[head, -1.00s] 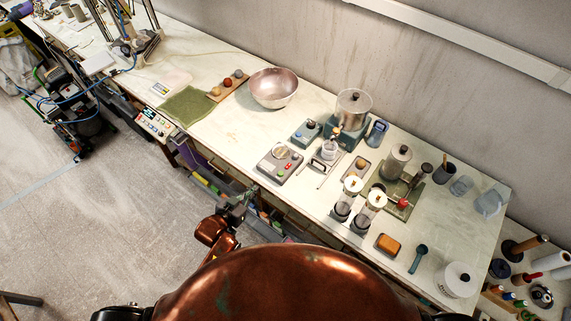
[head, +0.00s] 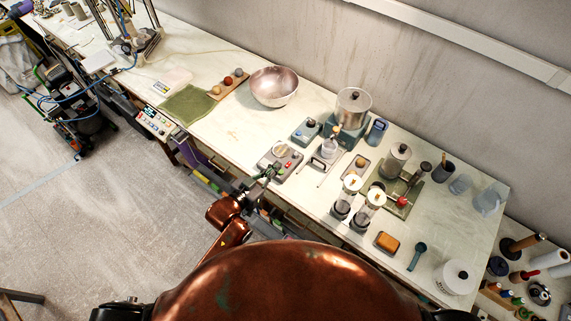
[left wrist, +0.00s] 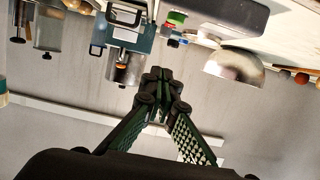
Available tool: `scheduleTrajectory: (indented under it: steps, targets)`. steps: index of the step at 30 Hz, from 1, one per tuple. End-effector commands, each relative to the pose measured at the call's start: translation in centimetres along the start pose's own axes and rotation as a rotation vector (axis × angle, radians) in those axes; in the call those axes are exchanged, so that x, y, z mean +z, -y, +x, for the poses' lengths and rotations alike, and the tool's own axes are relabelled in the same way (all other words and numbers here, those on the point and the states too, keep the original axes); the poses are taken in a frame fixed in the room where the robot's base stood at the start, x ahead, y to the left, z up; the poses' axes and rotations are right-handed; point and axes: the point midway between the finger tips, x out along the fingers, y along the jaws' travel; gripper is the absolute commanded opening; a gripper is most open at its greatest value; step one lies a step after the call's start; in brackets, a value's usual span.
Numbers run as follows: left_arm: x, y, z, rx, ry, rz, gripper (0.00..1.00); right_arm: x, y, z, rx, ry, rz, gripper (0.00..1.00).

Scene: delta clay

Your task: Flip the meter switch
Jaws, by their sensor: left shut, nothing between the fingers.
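A grey box with a round dial and small red and green parts (head: 288,167), which looks like the meter, lies near the front edge of the bench. My left gripper (head: 270,171) is at its front left corner and overlaps it in the head view; I cannot tell whether they touch. In the left wrist view the fingers (left wrist: 158,76) are shut and empty. That view is upside down, and red and green parts (left wrist: 176,19) show above the fingertips. Which part is the switch is too small to tell. My right gripper is not in view.
A blue-grey box with a knob (head: 305,130) and a teal machine with a clear container (head: 353,103) stand behind. Two glass jars (head: 370,206) stand to the right. A metal bowl (head: 274,88) and a green cloth (head: 187,104) are left. Bench between cloth and meter is clear.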

Motion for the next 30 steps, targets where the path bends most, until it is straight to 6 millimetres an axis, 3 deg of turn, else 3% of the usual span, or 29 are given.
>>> scheduleTrajectory:
  steps: [9,12,18,30]
  targets:
    - [-0.1,-0.1,6.7,0.001,0.000,-0.002,0.00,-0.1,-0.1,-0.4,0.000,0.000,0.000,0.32]
    - [1.8,0.0,6.9,0.000,0.004,-0.002,0.00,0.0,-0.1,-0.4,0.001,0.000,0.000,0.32]
    - [3.6,0.0,7.3,0.001,0.002,0.000,0.00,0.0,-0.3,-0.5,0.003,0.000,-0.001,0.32]
    - [3.9,0.0,7.4,0.001,0.000,0.000,0.00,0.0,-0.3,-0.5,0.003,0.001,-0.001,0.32]
